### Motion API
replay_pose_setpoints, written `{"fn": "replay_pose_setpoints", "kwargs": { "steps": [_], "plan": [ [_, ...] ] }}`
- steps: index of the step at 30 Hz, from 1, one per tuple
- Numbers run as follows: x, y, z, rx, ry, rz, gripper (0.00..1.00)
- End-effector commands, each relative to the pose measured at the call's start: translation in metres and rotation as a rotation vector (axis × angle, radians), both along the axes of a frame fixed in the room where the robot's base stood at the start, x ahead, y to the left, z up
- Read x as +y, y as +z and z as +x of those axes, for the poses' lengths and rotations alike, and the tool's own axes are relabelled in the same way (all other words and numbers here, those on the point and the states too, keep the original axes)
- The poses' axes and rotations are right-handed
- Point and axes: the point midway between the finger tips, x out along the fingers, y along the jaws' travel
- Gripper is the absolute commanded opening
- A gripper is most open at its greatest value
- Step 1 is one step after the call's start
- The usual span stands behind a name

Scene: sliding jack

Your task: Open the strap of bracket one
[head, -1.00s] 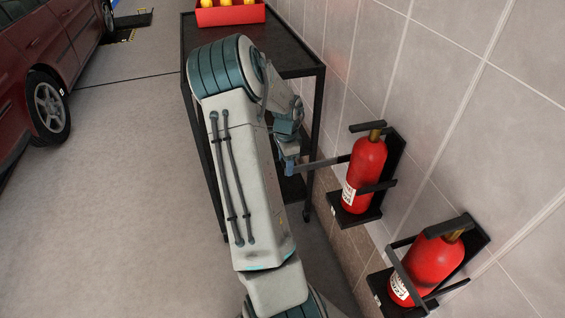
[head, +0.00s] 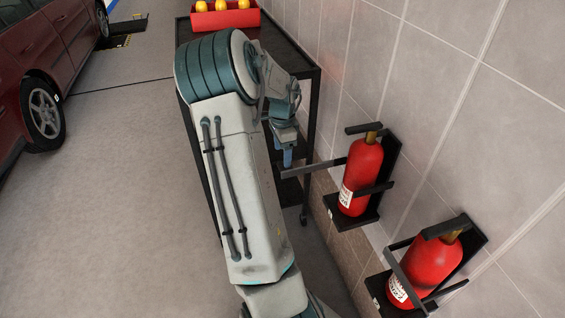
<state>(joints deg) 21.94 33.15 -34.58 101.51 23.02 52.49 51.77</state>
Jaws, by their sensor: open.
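Two red fire extinguishers stand in black wall brackets; the small bracket labels are too small to read, so I cannot tell which is bracket one. On the farther bracket (head: 348,221), the strap (head: 316,167) is swung out from the extinguisher (head: 361,176) and points left, away from the wall. The nearer bracket (head: 384,291) has its strap (head: 404,275) lying across the front of its extinguisher (head: 431,262). My gripper (head: 287,163) is open, close to the free end of the farther strap; its fingers are small, and I cannot tell whether they touch it.
A black cart (head: 312,98) stands against the tiled wall behind my arm, with a red bin (head: 226,18) of yellow items on top. A dark red car (head: 50,70) is at the far left. The floor between car and cart is clear.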

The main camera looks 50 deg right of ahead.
Motion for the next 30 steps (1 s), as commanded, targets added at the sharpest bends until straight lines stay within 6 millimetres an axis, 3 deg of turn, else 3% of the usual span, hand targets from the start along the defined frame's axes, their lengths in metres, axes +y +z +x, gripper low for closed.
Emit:
{"fn": "replay_pose_setpoints", "kwargs": {
  "steps": [6, 12, 30],
  "plan": [
    [0.0, 0.048, 0.0, -0.004, 0.0, -0.002, 0.67],
    [-0.001, 0.072, 0.0, -0.002, -0.001, -0.001, 0.67],
    [0.0, 0.078, -0.001, 0.0, -0.001, 0.0, 0.67]
  ]
}}
